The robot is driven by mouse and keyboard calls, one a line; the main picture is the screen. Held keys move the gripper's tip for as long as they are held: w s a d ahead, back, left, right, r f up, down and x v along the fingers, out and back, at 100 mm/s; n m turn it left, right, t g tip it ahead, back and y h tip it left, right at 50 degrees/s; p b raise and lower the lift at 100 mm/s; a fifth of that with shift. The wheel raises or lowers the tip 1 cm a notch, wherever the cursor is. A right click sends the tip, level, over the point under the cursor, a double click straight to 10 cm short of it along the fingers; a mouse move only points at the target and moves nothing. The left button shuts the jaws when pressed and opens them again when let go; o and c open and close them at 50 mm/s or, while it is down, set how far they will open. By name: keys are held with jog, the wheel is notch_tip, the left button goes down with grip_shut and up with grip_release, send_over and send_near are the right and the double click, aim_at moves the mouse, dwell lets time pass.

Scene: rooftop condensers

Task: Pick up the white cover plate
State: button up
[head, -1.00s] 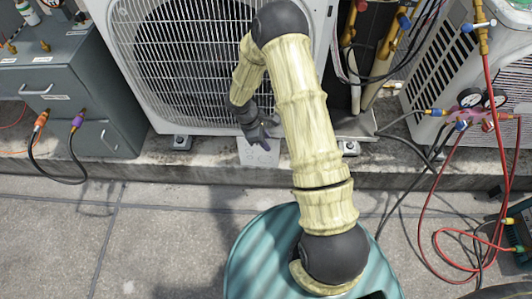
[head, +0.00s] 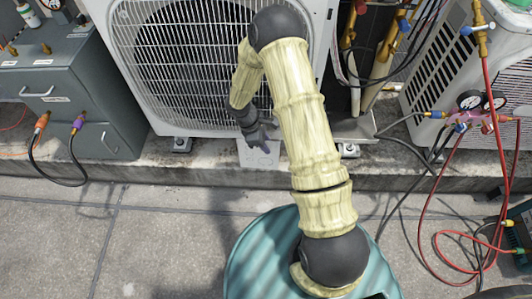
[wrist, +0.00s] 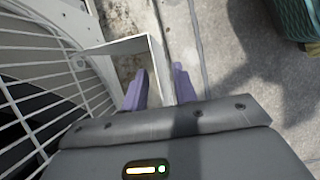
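The white cover plate (head: 258,158) is in the head view, at the concrete ledge below the front of the middle condenser. In the wrist view, a pale rectangular piece with a raised rim (wrist: 152,52), which looks like this plate, stands just beyond the fingers. My gripper (head: 261,143) is at the plate's upper edge in the head view and hides part of it. In the wrist view, my gripper's two purple fingers (wrist: 160,84) are apart, with a gap between them. The near edge of the pale piece lies by that gap; I cannot tell whether they touch.
The condenser's white grille (head: 190,62) is close beside my gripper. A grey cabinet (head: 75,85) with hoses stands at left. A second unit (head: 465,75) with a gauge manifold (head: 478,112) and red hoses is at right. The paving (head: 165,235) in front is mostly clear.

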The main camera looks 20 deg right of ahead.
jog(key=shift+c, duration=0.2)
grip_shut()
dwell(1.3)
